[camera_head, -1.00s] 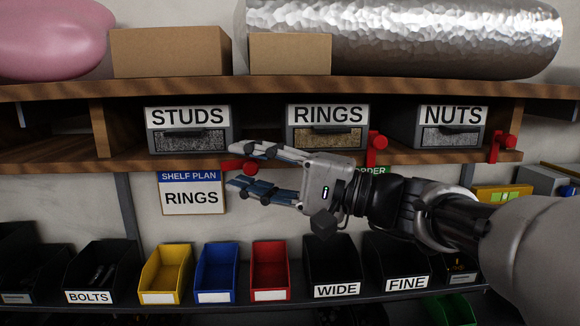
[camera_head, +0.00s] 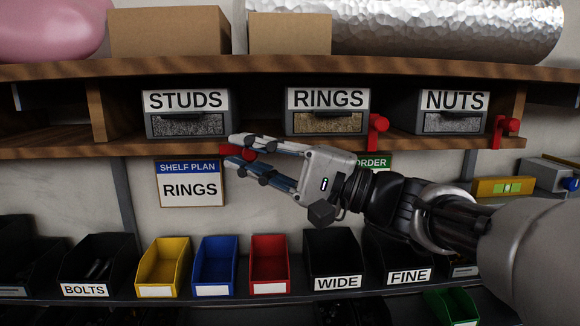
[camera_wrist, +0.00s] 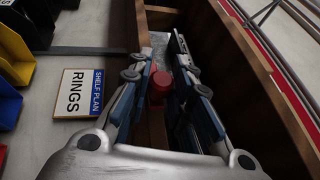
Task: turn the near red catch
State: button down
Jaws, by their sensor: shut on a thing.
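My gripper (camera_head: 234,151) is at the shelf's lower front edge, just right of and below the STUDS drawer (camera_head: 187,125). Its two fingers are shut on the near red catch (camera_head: 240,151). In the wrist view the red catch (camera_wrist: 162,84) shows between the blue-padded fingers (camera_wrist: 163,62); fingers hide part of it. Two other red catches stand out by the RINGS drawer (camera_head: 328,122) and the NUTS drawer (camera_head: 452,122), one red catch (camera_head: 377,133) and another red catch (camera_head: 506,131).
A SHELF PLAN sign (camera_head: 190,183) reading RINGS hangs below the shelf (camera_head: 60,144), left of my gripper. Lower down stand yellow (camera_head: 163,267), blue (camera_head: 216,266) and red bins (camera_head: 270,266) and black bins. Cardboard boxes (camera_head: 168,32) sit above.

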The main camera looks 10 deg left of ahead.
jog(key=shift+r, duration=0.15)
jog(key=c, duration=1.5)
grip_release()
jog(key=shift+o, duration=0.2)
jog(key=v, duration=1.2)
jog(key=shift+f, duration=0.35)
